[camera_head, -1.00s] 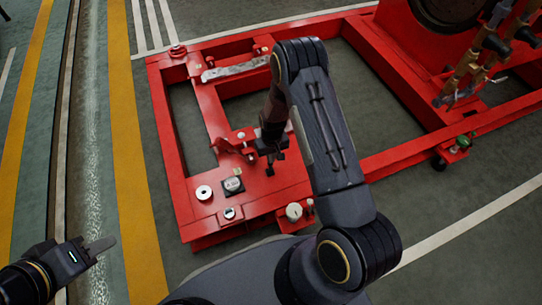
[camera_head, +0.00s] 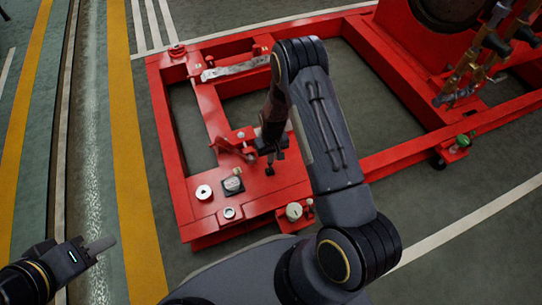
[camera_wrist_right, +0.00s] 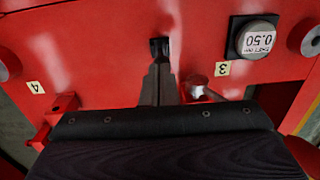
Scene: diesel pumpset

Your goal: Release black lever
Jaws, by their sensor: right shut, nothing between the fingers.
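My right gripper (camera_wrist_right: 160,82) is shut and empty in the right wrist view, its fingers pointing at the red plate. A small black piece (camera_wrist_right: 159,47), likely the black lever's end, shows just beyond the fingertips; I cannot tell if they touch. In the head view, my right gripper (camera_head: 268,142) is above the red frame's near corner, and a dark piece (camera_head: 270,168) shows just below it. The fingers hide part of it.
The red frame (camera_head: 180,205) has open gaps. A bright metal fitting (camera_wrist_right: 196,86) sits beside my right fingers. Floor at left is clear.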

